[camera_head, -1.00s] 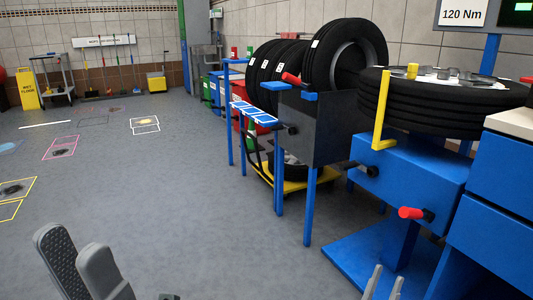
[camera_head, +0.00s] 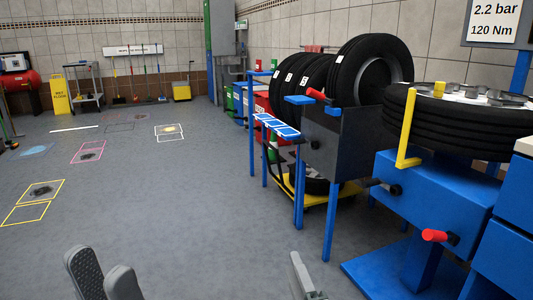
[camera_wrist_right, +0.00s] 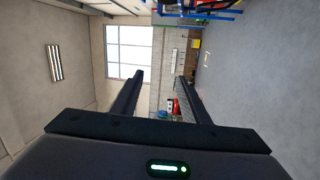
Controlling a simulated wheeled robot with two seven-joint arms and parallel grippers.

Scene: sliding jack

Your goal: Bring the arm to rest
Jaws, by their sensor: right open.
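My left gripper (camera_head: 103,262) shows at the bottom left of the head view. Its two grey fingers stand apart, one with its ribbed pad in sight, and nothing shows between them. My right gripper (camera_head: 307,274) is at the bottom centre of the head view, cut off by the lower edge. In the right wrist view its two dark fingers (camera_wrist_right: 159,77) are spread wide with empty space between them. That view is turned sideways, with the room behind the fingers. Neither gripper touches anything that I can see.
At the right stand a blue machine (camera_head: 427,190) with a tyre (camera_head: 455,125) on top, a red-handled lever (camera_head: 435,236) and a rack of tyres (camera_head: 370,72). A yellow wet-floor sign (camera_head: 61,94) stands far left. Floor with marked squares (camera_head: 33,202) is open at the left.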

